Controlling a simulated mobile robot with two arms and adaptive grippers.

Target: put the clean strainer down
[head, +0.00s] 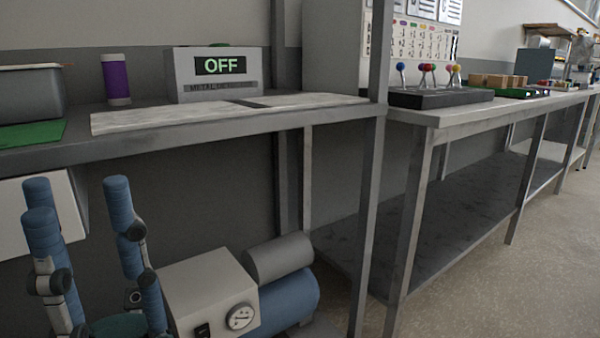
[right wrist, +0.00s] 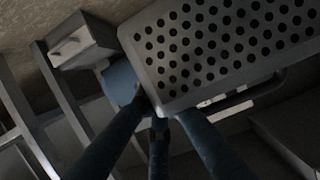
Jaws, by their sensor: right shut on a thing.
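The strainer (right wrist: 220,45) is a grey metal pan with rows of round holes, seen large and tilted in the right wrist view, with a dark handle at its lower right edge. My right gripper (right wrist: 158,112) is shut on its near edge, its blue fingers closing there. The strainer and right gripper do not show in the head view. My left gripper (head: 78,187) is at the lower left of the head view, blue fingers pointing up and spread apart, empty, in front of the lower space of the bench.
The grey bench (head: 230,122) holds a grey bin (head: 30,92), a green mat (head: 30,135), a purple cylinder (head: 116,80), a box reading OFF (head: 222,85) and pale boards (head: 150,116). A compressor (head: 205,285) stands below. A second bench (head: 470,108) is at right.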

